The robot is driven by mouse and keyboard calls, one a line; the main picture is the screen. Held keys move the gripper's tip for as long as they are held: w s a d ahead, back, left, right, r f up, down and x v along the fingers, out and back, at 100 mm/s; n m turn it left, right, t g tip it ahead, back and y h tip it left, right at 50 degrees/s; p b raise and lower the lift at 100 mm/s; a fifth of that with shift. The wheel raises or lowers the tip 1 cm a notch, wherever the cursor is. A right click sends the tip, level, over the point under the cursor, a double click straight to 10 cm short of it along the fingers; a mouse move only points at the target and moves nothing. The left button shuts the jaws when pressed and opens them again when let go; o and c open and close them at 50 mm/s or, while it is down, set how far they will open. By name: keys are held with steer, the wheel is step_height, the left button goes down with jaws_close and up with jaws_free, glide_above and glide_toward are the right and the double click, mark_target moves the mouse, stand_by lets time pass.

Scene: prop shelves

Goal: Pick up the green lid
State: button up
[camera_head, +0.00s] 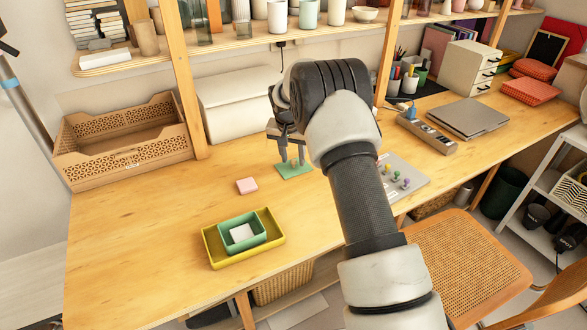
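The green lid (288,172) is a small flat green piece on the wooden table, near the middle of the view. My gripper (293,159) points down right above it. Its two fingers are apart, with their tips at or very near the lid. The fingers cover part of the lid's top, and I cannot tell whether they touch it. My arm hides the table to the right of the lid.
A pink block (247,186) lies left of the lid. A yellow tray (214,252) holding a green tray (226,246) with a white block (241,233) sits nearer the front edge. A wooden crate (122,160) stands at left, a white box (240,100) behind. A shelf post (183,80) rises behind.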

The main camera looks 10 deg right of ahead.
steer(key=shift+w+f, duration=0.1)
steer(key=shift+f, duration=0.1)
jaws_close()
